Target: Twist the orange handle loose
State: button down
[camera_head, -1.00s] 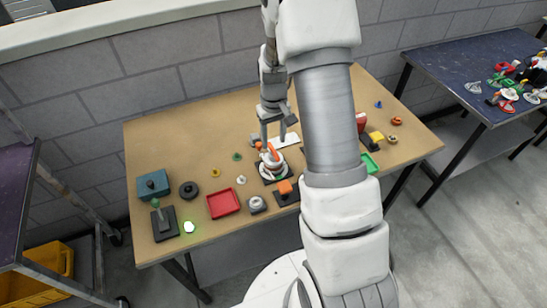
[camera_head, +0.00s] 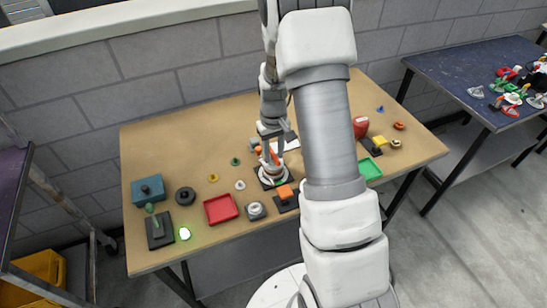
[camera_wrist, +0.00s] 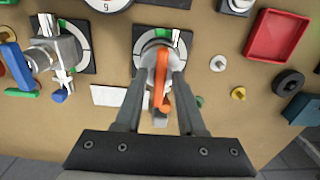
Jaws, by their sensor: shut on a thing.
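The orange handle (camera_wrist: 161,85) sits on a grey valve body over a round white dial (camera_wrist: 139,62) with a green sector, on a black square plate. In the wrist view it runs nearly straight down the picture. My gripper (camera_wrist: 160,78) has one finger on each side of it and is shut on it. In the head view the orange handle (camera_head: 274,157) shows between the fingers of my gripper (camera_head: 271,151), above the dial. The fingers hide part of the valve body.
A blue-handled valve (camera_wrist: 45,55) on a similar plate stands to the left in the wrist view, with a white card (camera_wrist: 118,95) nearby. An orange block on a black base (camera_head: 285,193), a red tray (camera_head: 221,208) and a grey knob (camera_head: 256,210) lie close by.

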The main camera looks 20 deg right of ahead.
jog(key=n+b, duration=0.1)
jog(key=n, duration=0.3)
jog(key=shift+n, duration=0.4)
jog(key=n, duration=0.5)
jog(key=shift+p, duration=0.4)
jog(key=n+p, duration=0.2)
jog(key=n, duration=0.3)
jog(key=shift+r, duration=0.1)
jog(key=n+p, duration=0.3)
jog(key=n, duration=0.2)
jog(key=shift+n, duration=0.4)
jog(key=c, duration=0.8)
grip_release()
